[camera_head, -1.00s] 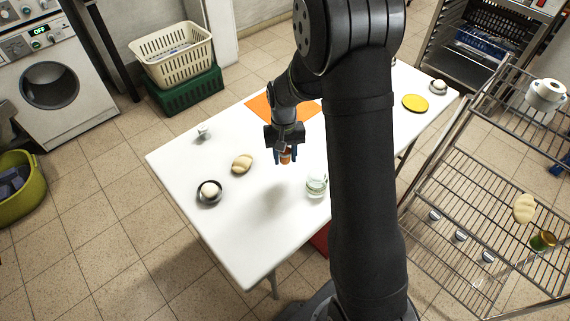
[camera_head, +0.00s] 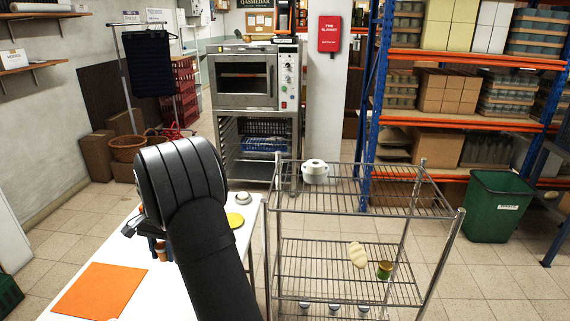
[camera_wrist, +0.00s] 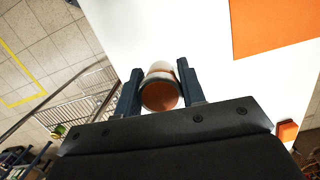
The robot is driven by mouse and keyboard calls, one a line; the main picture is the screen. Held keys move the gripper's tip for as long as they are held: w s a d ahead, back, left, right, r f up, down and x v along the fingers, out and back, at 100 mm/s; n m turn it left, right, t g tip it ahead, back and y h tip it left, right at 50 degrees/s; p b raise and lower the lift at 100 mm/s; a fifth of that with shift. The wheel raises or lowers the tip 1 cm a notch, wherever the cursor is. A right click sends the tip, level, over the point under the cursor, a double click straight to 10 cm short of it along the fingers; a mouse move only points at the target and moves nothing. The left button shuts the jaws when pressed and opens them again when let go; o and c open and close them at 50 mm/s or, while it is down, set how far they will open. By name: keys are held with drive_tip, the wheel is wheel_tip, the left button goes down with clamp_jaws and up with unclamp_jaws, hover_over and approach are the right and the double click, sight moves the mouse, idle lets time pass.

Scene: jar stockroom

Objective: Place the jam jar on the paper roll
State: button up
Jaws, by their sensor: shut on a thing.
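My gripper (camera_wrist: 158,72) is shut on the jam jar (camera_wrist: 161,96), a small jar with a copper-brown end and a paler body, held between two dark blue fingers. In the head view the gripper (camera_head: 160,243) and the jar (camera_head: 163,255) show at the left edge of my arm, above the white table, partly hidden by the arm.
The wire rack (camera_head: 360,205) has upright posts. Its lower shelf holds a pale loaf-like thing (camera_head: 357,255) and a green-and-gold jar (camera_head: 384,270). On the table (camera_head: 150,300) are an orange mat (camera_head: 100,290), a yellow disc (camera_head: 235,220) and a pale object in a dish (camera_head: 243,198).

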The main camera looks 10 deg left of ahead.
drive_tip(key=w+d+r+m+t+y, duration=0.1)
drive_tip(key=w+d+r+m, duration=0.65)
drive_tip(key=w+d, duration=0.3)
drive_tip(key=w+d+r+m+t+y, duration=0.1)
drive_tip(key=w+d+r+m, duration=0.65)
drive_tip(key=w+d, duration=0.3)
drive_tip(key=w+d+r+m, duration=0.1)
drive_tip(key=d+r+m, duration=0.4)
drive_tip(key=d, duration=0.5)
drive_tip(key=w+d+r+m+t+h, duration=0.15)
drive_tip(key=d+r+m, duration=0.3)
drive_tip(key=d, duration=0.55)
drive_tip(key=w+d+r+m, duration=0.1)
drive_tip(key=d+r+m, duration=0.4)
drive_tip(key=d, duration=0.5)
drive_tip(key=m, duration=0.1)
hover_over(315, 162)
wheel_tip(315, 162, down, 8)
drive_tip(key=shift+r, duration=0.1)
drive_tip(key=shift+f, duration=1.9)
drive_tip(key=shift+f, duration=0.1)
drive_tip(key=o, duration=1)
